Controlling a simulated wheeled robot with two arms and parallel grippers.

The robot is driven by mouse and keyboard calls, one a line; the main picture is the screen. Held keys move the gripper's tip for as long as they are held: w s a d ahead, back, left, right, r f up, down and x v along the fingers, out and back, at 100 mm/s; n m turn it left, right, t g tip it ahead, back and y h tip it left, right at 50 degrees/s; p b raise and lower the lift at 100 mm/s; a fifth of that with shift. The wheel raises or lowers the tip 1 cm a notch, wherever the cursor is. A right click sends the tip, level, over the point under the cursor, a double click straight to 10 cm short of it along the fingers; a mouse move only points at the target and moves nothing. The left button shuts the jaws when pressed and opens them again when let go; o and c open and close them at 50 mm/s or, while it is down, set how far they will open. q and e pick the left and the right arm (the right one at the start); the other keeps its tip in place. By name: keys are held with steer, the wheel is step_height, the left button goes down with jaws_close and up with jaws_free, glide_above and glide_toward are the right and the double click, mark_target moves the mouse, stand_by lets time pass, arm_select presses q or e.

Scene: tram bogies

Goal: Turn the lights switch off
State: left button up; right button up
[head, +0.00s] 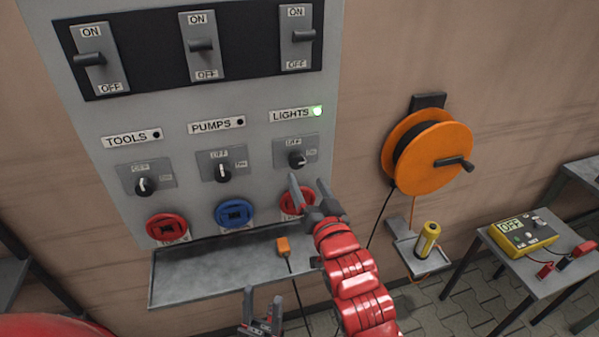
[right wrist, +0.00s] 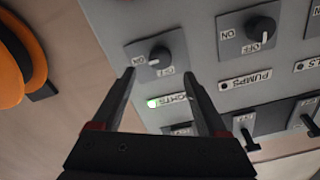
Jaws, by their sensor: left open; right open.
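The lights switch, a black rotary knob (head: 297,158) on a grey plate marked OFF at top and ON at right, sits under the LIGHTS label (head: 290,115) on the wall panel. Its green lamp (head: 317,111) is lit. In the right wrist view the picture is upside down; the knob (right wrist: 158,57) has its white mark towards ON. My right gripper (head: 308,183) is open and empty, just below the knob in the head view; its fingers (right wrist: 159,74) frame the knob in the wrist view. My left gripper (head: 262,296) is open and empty at the bottom.
TOOLS (head: 143,187) and PUMPS (head: 223,173) knobs are to the left, their lamps dark. Three levers (head: 201,45) are above, sockets (head: 235,214) below. A grey shelf (head: 200,278) juts out underneath. An orange cable reel (head: 437,160) hangs to the right.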

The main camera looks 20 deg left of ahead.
mark_target(298, 163)
steer(key=p+x, duration=0.2)
steer(key=x, duration=0.5)
jaws_close()
stand_by(0.3)
